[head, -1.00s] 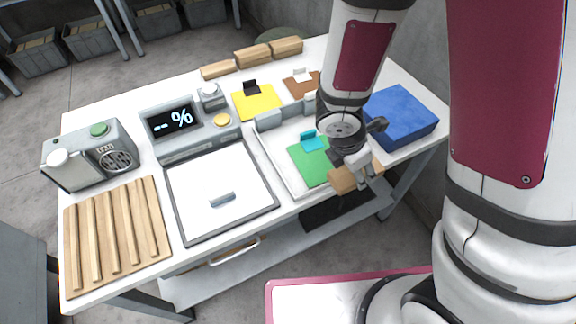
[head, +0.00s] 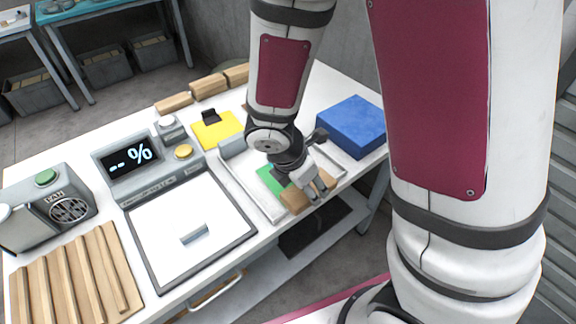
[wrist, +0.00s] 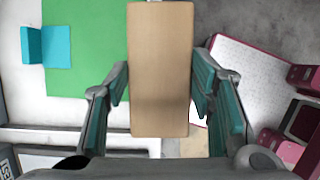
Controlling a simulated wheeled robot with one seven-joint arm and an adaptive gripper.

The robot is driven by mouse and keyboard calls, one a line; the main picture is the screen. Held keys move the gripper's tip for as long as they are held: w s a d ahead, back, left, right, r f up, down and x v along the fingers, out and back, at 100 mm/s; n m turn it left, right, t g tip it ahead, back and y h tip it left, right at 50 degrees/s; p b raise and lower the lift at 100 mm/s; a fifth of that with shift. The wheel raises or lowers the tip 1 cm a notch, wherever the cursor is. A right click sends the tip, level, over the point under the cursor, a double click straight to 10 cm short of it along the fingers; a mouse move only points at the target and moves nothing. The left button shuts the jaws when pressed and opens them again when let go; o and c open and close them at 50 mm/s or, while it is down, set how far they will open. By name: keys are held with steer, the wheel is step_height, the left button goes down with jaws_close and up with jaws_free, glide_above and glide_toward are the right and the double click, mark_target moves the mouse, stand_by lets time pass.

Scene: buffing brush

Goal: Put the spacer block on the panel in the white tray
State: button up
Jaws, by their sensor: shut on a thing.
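My gripper (head: 312,186) is shut on a wooden spacer block (wrist: 160,70), one finger on each side in the wrist view. In the head view the block (head: 297,200) is at the front side of the white tray (head: 248,196). The green panel (wrist: 85,75) lies in the tray, with a teal upright tab (wrist: 46,46) on it. In the head view my arm hides most of the panel (head: 266,177). In the wrist view the block overlaps the panel's right edge; whether they touch cannot be told.
Several wooden blocks (head: 208,86) lie along the back edge. A blue box (head: 351,124) stands right of the tray. A yellow panel (head: 217,130) lies behind it. A scale-like display unit (head: 130,158), a framed white board (head: 190,220) and a slatted wooden rack (head: 75,275) are left.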

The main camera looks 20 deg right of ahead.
steer(key=w, duration=0.7)
steer(key=w+f, duration=0.1)
steer(key=w, duration=0.2)
steer(key=shift+w+a+p, duration=0.1)
steer(key=shift+w+p, duration=0.2)
steer(key=shift+p, duration=0.1)
steer(key=shift+f, duration=1.75)
steer(key=shift+f, duration=0.2)
steer(key=o, duration=1.1)
steer(key=shift+o, duration=0.5)
steer(key=shift+r, duration=0.1)
